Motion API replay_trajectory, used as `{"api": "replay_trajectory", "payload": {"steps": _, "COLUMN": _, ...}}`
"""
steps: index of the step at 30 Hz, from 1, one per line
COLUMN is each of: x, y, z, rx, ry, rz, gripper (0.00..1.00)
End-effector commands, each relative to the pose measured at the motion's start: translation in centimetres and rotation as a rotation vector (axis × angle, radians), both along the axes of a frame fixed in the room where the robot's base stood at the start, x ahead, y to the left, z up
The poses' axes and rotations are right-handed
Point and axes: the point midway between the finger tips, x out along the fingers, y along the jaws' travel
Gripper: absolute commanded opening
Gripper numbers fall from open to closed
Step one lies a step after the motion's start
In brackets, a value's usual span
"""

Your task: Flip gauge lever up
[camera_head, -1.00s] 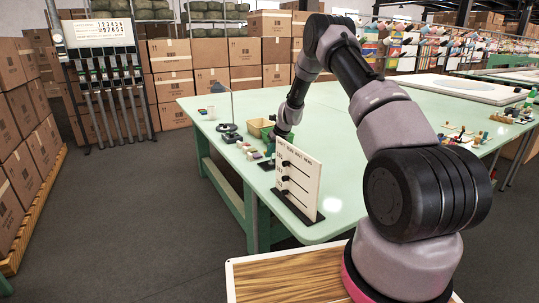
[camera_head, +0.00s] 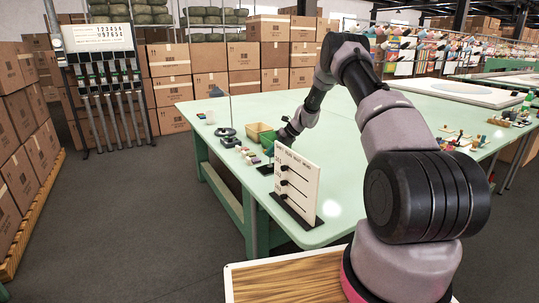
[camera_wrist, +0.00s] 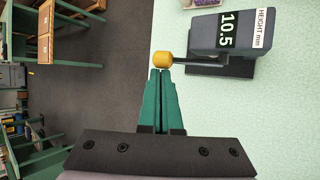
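The gauge (camera_wrist: 218,33) is a dark grey box with a display reading 10.5 and a "HEIGHT mm" label, at the upper right of the wrist view. Its thin dark lever (camera_wrist: 195,61) sticks out to the left and ends in a yellow knob (camera_wrist: 163,59). My gripper (camera_wrist: 161,71) has green fingers that lie together with nothing visible between them. Their tips are right at the knob's near side; I cannot tell whether they touch it. In the head view, my arm reaches over the table behind a white panel, and the gauge is mostly hidden there.
The pale green table (camera_head: 365,130) has free room to the right of the gauge. A white upright panel with black pegs (camera_head: 297,182) stands at its near corner. A tan bin (camera_head: 260,132) and a lamp base (camera_head: 226,132) stand farther back. Cartons (camera_head: 175,120) line the back.

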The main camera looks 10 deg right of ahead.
Motion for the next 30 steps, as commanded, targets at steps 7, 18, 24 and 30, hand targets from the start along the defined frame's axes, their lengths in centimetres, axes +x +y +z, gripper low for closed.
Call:
{"api": "replay_trajectory", "payload": {"steps": 7, "x": 0.3, "y": -0.5, "z": 0.7, "rx": 0.106, "ry": 0.031, "rz": -0.002, "gripper": 0.00}}
{"api": "replay_trajectory", "payload": {"steps": 18, "x": 0.5, "y": -1.1, "z": 1.3, "rx": 0.104, "ry": 0.031, "rz": -0.001, "gripper": 0.00}}
{"api": "replay_trajectory", "payload": {"steps": 24, "x": 0.5, "y": -1.3, "z": 1.5, "rx": 0.105, "ry": 0.031, "rz": -0.001, "gripper": 0.00}}
{"api": "replay_trajectory", "payload": {"steps": 30, "x": 0.6, "y": -1.4, "z": 1.6, "rx": 0.104, "ry": 0.031, "rz": -0.001, "gripper": 0.00}}
